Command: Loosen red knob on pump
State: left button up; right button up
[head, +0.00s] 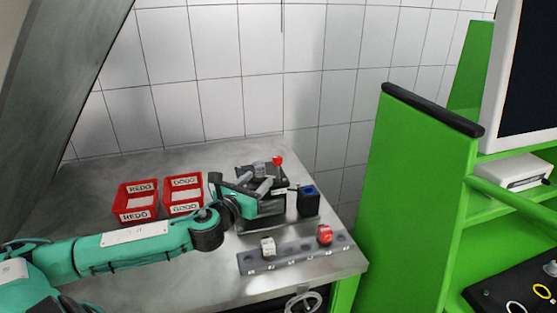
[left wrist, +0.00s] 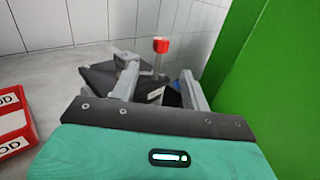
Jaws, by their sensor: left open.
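The red knob (head: 278,160) stands on a thin upright post on the dark pump fixture (head: 262,207) at the back right of the steel table. In the left wrist view the red knob (left wrist: 161,46) shows as a short red cylinder atop a grey rod. My left gripper (head: 255,185) is open over the fixture, just left of and in front of the knob. In the left wrist view the fingers of my left gripper (left wrist: 158,72) stand on either side of the rod, with the knob beyond them, apparently untouched. The gripper hides part of the fixture. My right gripper is not in view.
Two red bins labelled REDO (head: 137,215) and GOOD (head: 184,209) stand left of the fixture. A dark blue-topped block (head: 308,201) is at its right. A grey rack (head: 285,259) in front holds a white piece (head: 268,247) and a red piece (head: 325,235). A green frame (head: 415,200) rises on the right.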

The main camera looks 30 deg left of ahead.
aim_at(275, 163)
pick_arm(q)
jog(key=w+p, duration=0.1)
jog(key=w, duration=0.2)
jog(key=w+p, duration=0.1)
jog(key=w, duration=0.2)
jog(key=w+p, duration=0.1)
jog(key=w, duration=0.3)
jog(key=shift+w+a+r, duration=0.1)
jog(key=shift+a, duration=0.3)
jog(key=shift+w, duration=0.9)
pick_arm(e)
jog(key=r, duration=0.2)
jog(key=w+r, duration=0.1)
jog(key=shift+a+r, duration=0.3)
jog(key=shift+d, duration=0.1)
pick_arm(q)
jog(key=c, duration=1)
